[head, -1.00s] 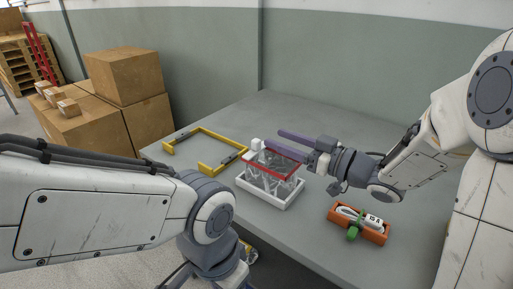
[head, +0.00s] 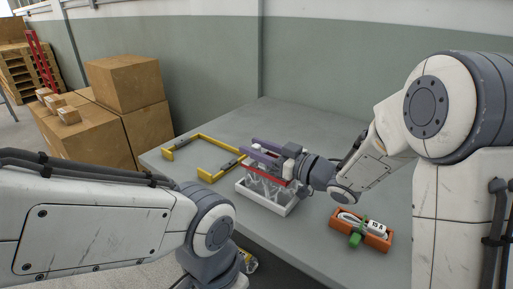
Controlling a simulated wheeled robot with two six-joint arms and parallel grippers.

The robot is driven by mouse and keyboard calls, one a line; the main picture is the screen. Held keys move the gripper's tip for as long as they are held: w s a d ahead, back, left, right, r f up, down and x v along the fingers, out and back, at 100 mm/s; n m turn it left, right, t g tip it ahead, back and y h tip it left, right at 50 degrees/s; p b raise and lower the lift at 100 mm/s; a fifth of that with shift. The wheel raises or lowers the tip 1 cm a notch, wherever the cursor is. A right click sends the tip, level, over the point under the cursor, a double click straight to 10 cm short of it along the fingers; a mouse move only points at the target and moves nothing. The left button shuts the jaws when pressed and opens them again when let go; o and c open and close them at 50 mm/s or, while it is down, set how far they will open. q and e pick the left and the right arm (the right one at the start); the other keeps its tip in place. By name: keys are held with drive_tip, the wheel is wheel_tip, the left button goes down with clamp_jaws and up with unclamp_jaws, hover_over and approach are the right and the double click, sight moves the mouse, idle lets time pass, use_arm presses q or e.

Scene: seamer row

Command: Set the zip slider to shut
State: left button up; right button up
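A clear bag with a red zip strip (head: 264,168) along its top stands in a white tray-like holder (head: 282,210) on the grey table. My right gripper (head: 258,152) lies over the top of the bag, its two purple fingers apart and pointing left along the red strip. The zip slider cannot be made out now; the fingers cover the place where a small white block showed before. I cannot tell whether the fingers touch it.
A yellow U-shaped frame (head: 203,137) lies to the left of the holder. An orange tray (head: 338,225) with a white item marked 15 A and a green part sits at the right. Cardboard boxes (head: 125,85) stand beyond the table. The back of the table is clear.

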clamp_jaws()
idle(1.2)
